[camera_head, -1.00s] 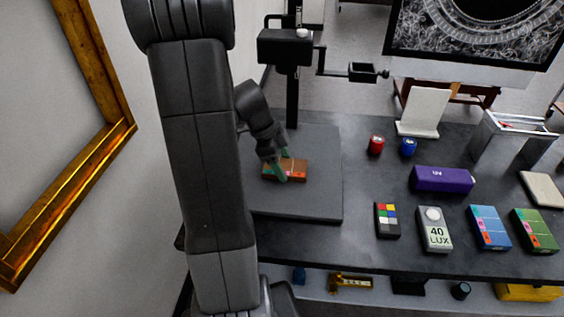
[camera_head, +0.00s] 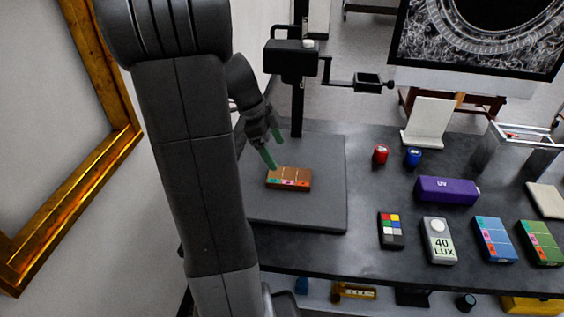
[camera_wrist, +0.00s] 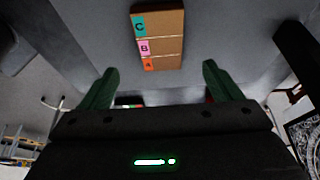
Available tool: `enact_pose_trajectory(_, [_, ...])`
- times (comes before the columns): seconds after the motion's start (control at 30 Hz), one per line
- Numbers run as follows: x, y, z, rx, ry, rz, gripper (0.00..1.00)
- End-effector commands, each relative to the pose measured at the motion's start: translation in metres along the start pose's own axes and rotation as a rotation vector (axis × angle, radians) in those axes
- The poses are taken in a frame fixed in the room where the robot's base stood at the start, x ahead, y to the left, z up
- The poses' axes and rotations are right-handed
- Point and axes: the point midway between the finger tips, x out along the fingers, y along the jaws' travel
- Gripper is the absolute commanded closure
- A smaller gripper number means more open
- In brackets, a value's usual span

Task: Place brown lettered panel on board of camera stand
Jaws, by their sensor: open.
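The brown lettered panel (camera_head: 290,179) lies flat on the grey board (camera_head: 320,205) of the camera stand (camera_head: 297,95). In the wrist view the panel (camera_wrist: 160,38) shows letters C, B and A on green, pink and orange patches. My gripper (camera_head: 272,146) is open and empty, above and just behind the panel, apart from it. In the wrist view its two green fingers (camera_wrist: 158,84) stand wide apart with nothing between them. The stand's column rises at the back of the board, with a camera head and a side arm.
On the dark table to the right are a red pot (camera_head: 381,154), a blue pot (camera_head: 413,157), a purple box (camera_head: 447,190), a colour chart (camera_head: 391,230), a lux meter (camera_head: 439,241), and blue (camera_head: 495,239) and green (camera_head: 541,242) lettered panels. A gilt frame (camera_head: 110,160) stands left.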

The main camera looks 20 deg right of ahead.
Motion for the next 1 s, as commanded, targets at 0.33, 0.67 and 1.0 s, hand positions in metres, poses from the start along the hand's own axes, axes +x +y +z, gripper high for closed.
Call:
enact_pose_trajectory(0.33, [-0.033, 0.0, 0.0, -0.001, 0.0, -0.001, 0.15])
enact_pose_trajectory(0.67, [-0.032, 0.0, 0.0, 0.0, 0.001, 0.0, 0.15])
enact_pose_trajectory(1.0, [0.015, 0.001, 0.0, 0.001, 0.002, 0.006, 0.15])
